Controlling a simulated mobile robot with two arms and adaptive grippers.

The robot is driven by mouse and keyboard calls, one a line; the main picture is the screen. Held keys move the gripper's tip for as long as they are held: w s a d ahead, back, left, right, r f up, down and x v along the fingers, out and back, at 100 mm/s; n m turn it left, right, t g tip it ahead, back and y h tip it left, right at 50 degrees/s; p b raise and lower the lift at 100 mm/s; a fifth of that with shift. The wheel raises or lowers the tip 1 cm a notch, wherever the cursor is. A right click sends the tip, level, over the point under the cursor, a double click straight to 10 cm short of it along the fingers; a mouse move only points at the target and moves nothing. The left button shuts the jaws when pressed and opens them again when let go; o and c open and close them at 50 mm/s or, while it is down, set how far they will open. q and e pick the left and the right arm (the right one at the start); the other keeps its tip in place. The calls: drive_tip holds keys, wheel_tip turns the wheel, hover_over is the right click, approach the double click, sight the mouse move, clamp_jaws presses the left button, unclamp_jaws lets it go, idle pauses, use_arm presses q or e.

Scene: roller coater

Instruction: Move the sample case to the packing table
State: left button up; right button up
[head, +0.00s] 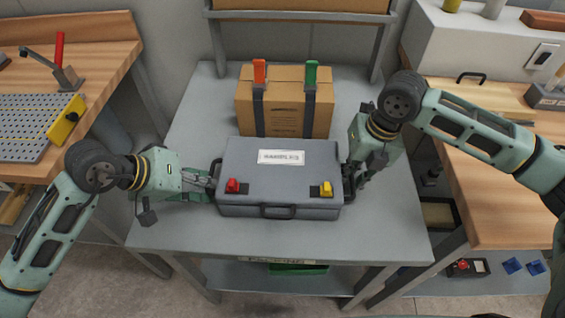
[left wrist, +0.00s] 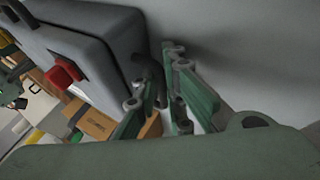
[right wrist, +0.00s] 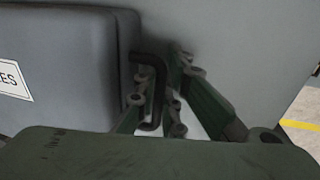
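The grey sample case (head: 278,190) sits flat, lid shut, on the grey table (head: 190,235), whose front-edge label is too blurred to read surely. It has a white label, a red latch, a yellow latch and a front handle. My left gripper (head: 212,178) is at the left side handle, which shows between its fingers in the left wrist view (left wrist: 150,82). My right gripper (head: 347,178) is at the right side handle, with its fingers close around that handle in the right wrist view (right wrist: 158,95). Both look shut on the handles, though the contact is partly hidden.
A cardboard box (head: 284,100) with red and green clips on straps stands directly behind the case. A wooden bench (head: 95,50) with a perforated plate is at the left; another (head: 500,190) is at the right. The front strip of the grey table is clear.

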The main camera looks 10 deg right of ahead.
use_arm(q)
drive_tip(key=o, duration=0.4)
use_arm(e)
drive_tip(key=o, duration=0.4)
drive_tip(key=shift+r, duration=0.1)
drive_tip(key=shift+o, duration=0.2)
use_arm(q)
drive_tip(key=shift+r, duration=0.1)
